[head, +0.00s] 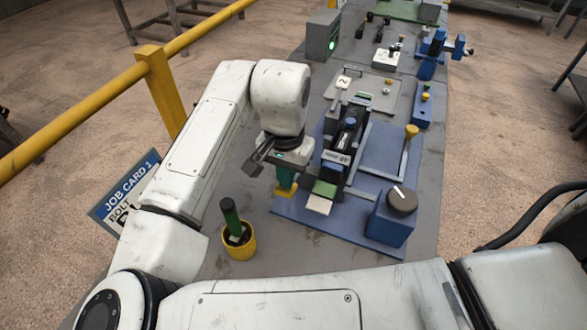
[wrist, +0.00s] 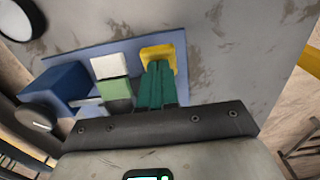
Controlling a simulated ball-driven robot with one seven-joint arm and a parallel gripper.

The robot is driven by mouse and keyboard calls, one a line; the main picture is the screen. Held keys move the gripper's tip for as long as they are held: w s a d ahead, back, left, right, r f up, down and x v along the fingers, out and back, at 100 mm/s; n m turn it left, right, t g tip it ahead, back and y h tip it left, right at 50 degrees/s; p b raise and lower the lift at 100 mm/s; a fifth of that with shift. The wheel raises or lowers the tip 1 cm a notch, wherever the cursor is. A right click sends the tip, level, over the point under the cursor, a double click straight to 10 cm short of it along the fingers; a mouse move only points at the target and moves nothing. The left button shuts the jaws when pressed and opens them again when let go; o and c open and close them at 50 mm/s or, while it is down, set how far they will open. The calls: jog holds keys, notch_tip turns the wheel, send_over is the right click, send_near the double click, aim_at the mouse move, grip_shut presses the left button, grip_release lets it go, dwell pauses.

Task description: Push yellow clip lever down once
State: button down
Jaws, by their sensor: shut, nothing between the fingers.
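The yellow clip lever (head: 286,190) is a small yellow piece at the left edge of the blue base plate (head: 290,209). It also shows in the wrist view (wrist: 158,53), just beyond my fingertips. My gripper (head: 286,181) has teal fingers pressed together with nothing between them, and they point down at the yellow piece. In the wrist view the shut fingers (wrist: 157,66) overlap its near edge. I cannot tell whether they touch it. The fingers hide part of the yellow piece.
A black clamp with a green block (head: 324,189) and white pad (head: 319,205) stands right of my gripper. A blue box with a dark knob (head: 402,199) and a yellow-topped lever (head: 411,132) are farther right. A yellow cup (head: 239,249) holding a green-handled item stands front left.

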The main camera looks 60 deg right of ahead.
jog(key=shift+r+p, duration=2.4)
jog(key=shift+r, duration=0.65)
jog(key=shift+s+f, duration=0.1)
